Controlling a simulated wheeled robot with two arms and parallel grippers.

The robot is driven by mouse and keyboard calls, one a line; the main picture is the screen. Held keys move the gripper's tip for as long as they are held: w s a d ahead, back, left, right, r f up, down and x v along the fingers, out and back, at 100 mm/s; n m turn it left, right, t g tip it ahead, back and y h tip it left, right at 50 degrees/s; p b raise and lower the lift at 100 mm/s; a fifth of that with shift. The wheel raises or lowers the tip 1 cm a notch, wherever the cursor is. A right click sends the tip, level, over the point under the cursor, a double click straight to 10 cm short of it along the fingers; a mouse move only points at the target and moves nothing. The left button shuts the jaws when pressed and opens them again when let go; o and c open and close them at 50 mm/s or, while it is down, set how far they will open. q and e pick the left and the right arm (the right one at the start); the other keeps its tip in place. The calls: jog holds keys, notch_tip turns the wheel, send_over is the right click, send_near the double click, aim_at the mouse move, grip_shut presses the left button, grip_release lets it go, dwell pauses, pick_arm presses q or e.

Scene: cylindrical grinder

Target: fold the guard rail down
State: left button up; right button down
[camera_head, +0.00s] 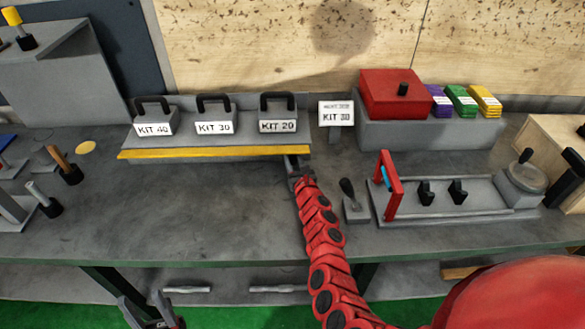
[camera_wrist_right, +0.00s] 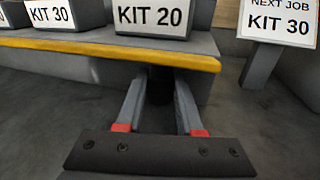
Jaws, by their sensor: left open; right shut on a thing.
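A yellow bar (camera_head: 215,152), which looks like the guard rail, runs along the front edge of the grey kit shelf. It also shows in the right wrist view (camera_wrist_right: 100,51). My right gripper (camera_head: 293,160) is at the bar's right end, below the KIT 20 box. In the right wrist view its two fingers (camera_wrist_right: 160,88) reach under the bar and are shut on a dark part (camera_wrist_right: 160,86) between them. How this part joins the bar is hidden. My left gripper (camera_head: 152,312) is open and empty, low in front of the bench.
Boxes KIT 40 (camera_head: 155,122), KIT 30 (camera_head: 214,117) and KIT 20 (camera_head: 278,115) stand on the shelf. A KIT 30 sign (camera_head: 336,114) stands right of it. A black-handled lever (camera_head: 352,200) and a red frame (camera_head: 390,186) are right of my arm.

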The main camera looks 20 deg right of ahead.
dwell(0.3)
jog(key=c, duration=0.5)
grip_release()
jog(key=shift+c, duration=0.2)
jog(key=shift+s+r+p, duration=0.1)
jog(key=shift+s+p, duration=0.45)
jog(key=shift+p, duration=0.1)
jog(key=s+p, duration=0.3)
jog(key=s, duration=0.4)
jog(key=shift+s+p, duration=0.15)
jog(key=shift+p, duration=0.15)
jog(key=s, duration=0.7)
jog(key=shift+s+a, duration=0.2)
jog(key=shift+s, duration=0.8)
